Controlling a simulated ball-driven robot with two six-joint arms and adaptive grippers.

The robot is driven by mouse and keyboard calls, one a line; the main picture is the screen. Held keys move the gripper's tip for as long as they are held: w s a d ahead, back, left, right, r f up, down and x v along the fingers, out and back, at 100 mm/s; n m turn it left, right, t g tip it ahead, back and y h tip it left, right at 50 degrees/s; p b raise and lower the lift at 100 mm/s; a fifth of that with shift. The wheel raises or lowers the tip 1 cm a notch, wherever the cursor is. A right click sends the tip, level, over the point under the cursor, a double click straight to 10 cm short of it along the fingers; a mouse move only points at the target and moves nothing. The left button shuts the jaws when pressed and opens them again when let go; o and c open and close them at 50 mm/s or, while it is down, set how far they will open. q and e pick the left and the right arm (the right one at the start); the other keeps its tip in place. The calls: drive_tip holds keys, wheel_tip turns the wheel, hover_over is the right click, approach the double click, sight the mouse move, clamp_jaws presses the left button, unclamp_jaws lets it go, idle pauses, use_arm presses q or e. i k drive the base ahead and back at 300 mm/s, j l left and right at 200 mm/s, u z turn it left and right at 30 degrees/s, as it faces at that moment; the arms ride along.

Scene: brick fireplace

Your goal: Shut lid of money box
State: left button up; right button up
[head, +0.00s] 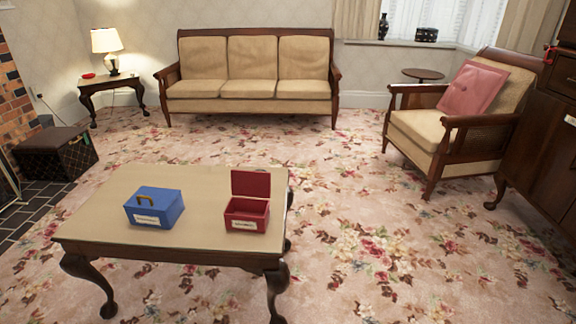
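Two small boxes stand apart on the low wooden coffee table (105,215). The red box (247,216) is on the right with its lid (251,183) raised upright at the back, so its inside shows. The blue box (154,207) is on the left with its lid down and a yellowish handle on top. Each box has a white label on its front. The lettering is too small to read, so I cannot tell which is the money box. Neither of my grippers shows in the head view.
A beige sofa (249,75) stands at the back, and an armchair (440,125) with a pink cushion at the right. A side table (112,84) with a lamp is at the back left. Floral carpet (350,230) lies open right of the coffee table. A dark cabinet (546,140) borders the right.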

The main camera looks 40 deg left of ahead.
sight(245, 182)
drive_tip(key=i, duration=0.65)
drive_tip(key=i+l+u, duration=0.1)
drive_tip(key=i, duration=0.6)
drive_tip(key=i+l+u, duration=0.1)
drive_tip(key=i, duration=0.55)
drive_tip(key=i+u, duration=0.55)
drive_tip(key=u, duration=0.25)
drive_tip(key=i+l+u, duration=0.25)
drive_tip(key=u, duration=0.15)
drive_tip(key=i+l+u, duration=0.2)
drive_tip(key=u, duration=0.2)
drive_tip(key=i+u, duration=0.15)
drive_tip(key=u, duration=0.3)
drive_tip(key=i+l+u, duration=0.1)
drive_tip(key=u, duration=0.35)
drive_tip(key=i+l+u, duration=0.1)
drive_tip(key=u, duration=0.35)
drive_tip(key=i+l+u, duration=0.1)
drive_tip(key=u, duration=0.4)
drive_tip(key=l+u, duration=0.25)
drive_tip(key=u, duration=0.2)
drive_tip(key=i+l+u, duration=0.1)
drive_tip(key=l+u, duration=0.15)
drive_tip(key=u, duration=0.2)
drive_tip(key=i+l+u, duration=0.1)
drive_tip(key=l+u, duration=0.4)
drive_tip(key=j+z, duration=0.3)
drive_tip(key=k+l, duration=0.05)
